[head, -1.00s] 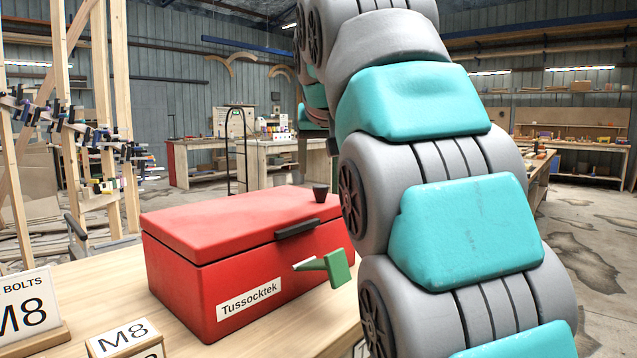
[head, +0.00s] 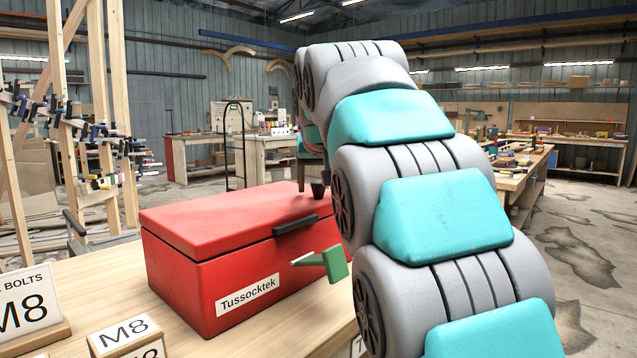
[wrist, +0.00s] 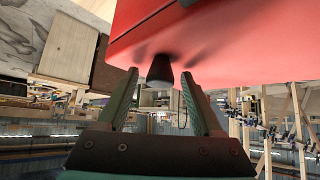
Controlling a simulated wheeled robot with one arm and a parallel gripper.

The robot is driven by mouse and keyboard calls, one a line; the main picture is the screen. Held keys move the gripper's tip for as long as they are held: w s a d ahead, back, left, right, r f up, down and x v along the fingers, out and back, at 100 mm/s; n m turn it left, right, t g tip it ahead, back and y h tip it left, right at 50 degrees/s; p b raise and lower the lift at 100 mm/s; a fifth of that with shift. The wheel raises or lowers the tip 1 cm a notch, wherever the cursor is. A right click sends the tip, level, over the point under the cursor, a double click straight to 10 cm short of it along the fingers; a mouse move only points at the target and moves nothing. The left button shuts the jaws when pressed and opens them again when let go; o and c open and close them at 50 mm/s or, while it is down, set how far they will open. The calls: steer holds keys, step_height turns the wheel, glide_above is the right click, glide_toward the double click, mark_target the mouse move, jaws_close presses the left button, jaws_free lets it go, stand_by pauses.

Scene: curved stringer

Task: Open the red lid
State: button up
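A red box labelled "Tussocktek" stands on the wooden table, and its red lid (head: 235,218) is shut. A dark tapered knob (head: 318,189) stands on the far right part of the lid. A dark handle (head: 296,225) is on the lid's front edge. In the wrist view the knob (wrist: 160,68) is between the tips of my gripper (wrist: 159,75), with a gap on each side. My gripper is open and close to the red lid (wrist: 235,40).
A green lever-like piece (head: 333,264) sticks out from the box's front. M8 signs (head: 122,335) stand on the table (head: 95,285) at the lower left. Clamps (head: 95,145) hang on wooden posts at the left. Workbenches stand farther back.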

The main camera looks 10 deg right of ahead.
jaws_close()
stand_by(0.3)
stand_by(0.9)
